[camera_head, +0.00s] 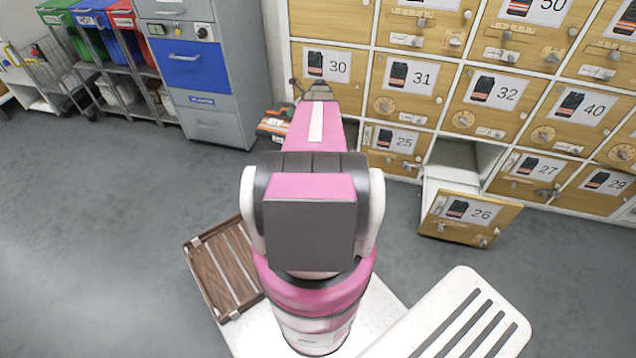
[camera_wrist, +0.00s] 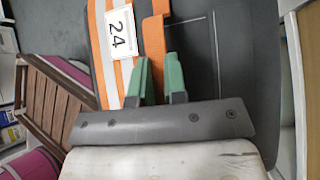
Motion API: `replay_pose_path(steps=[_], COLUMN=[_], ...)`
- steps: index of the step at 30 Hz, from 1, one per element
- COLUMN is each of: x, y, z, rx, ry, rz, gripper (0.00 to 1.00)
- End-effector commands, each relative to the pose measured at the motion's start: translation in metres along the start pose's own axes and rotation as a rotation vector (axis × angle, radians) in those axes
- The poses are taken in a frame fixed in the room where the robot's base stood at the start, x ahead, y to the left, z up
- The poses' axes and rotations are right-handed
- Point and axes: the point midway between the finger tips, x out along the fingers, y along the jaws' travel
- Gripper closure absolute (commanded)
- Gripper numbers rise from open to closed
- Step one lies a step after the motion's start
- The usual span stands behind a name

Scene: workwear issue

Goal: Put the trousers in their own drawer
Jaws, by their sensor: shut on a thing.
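The trousers (camera_wrist: 225,50) are a dark grey folded bundle with orange and pale stripes and a white tag reading 24. In the wrist view, my gripper (camera_wrist: 158,78) has its green fingers shut on an orange strap of the trousers. Drawer 25 (camera_head: 393,141) is shut. No drawer marked 24 shows; my arm covers part of the drawer wall.
Shut numbered drawers, such as 31 (camera_head: 408,84) and 27 (camera_head: 537,167), fill the wall. A grey cabinet (camera_head: 215,80) with a blue drawer stands left of them. A brown slatted tray (camera_head: 195,270) is beside my arm's base. The floor (camera_head: 90,220) at left is clear.

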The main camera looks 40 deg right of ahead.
Motion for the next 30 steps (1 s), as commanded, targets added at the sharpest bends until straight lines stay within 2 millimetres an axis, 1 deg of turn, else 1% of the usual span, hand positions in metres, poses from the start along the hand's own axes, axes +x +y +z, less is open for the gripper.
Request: replay_pose_path(steps=[1, 5, 6, 8, 9, 11, 12, 15, 18, 21, 26, 30], x=[0.007, 0.022, 0.027, 0.034, 0.038, 0.046, 0.05, 0.06, 0.067, 0.072, 0.078, 0.09], y=[-0.01, -0.024, -0.027, -0.032, -0.035, -0.038, -0.039, -0.041, -0.042, -0.041, -0.042, -0.046], z=[-0.021, -0.072, -0.087, -0.112, -0.128, -0.151, -0.167, -0.2, -0.224, -0.238, -0.25, -0.263], rx=[-0.001, -0.019, -0.025, -0.032, -0.037, -0.044, -0.046, -0.056, -0.063, -0.067, -0.07, -0.069], ry=[0.001, 0.006, 0.008, 0.01, 0.011, 0.013, 0.014, 0.016, 0.017, 0.018, 0.019, 0.019], rz=[0.007, 0.025, 0.03, 0.038, 0.042, 0.049, 0.053, 0.061, 0.066, 0.069, 0.07, 0.071], gripper=[1.0, 1.0, 1.0, 1.0, 1.0, 1.0, 1.0, 1.0, 1.0, 1.0, 1.0, 1.0])
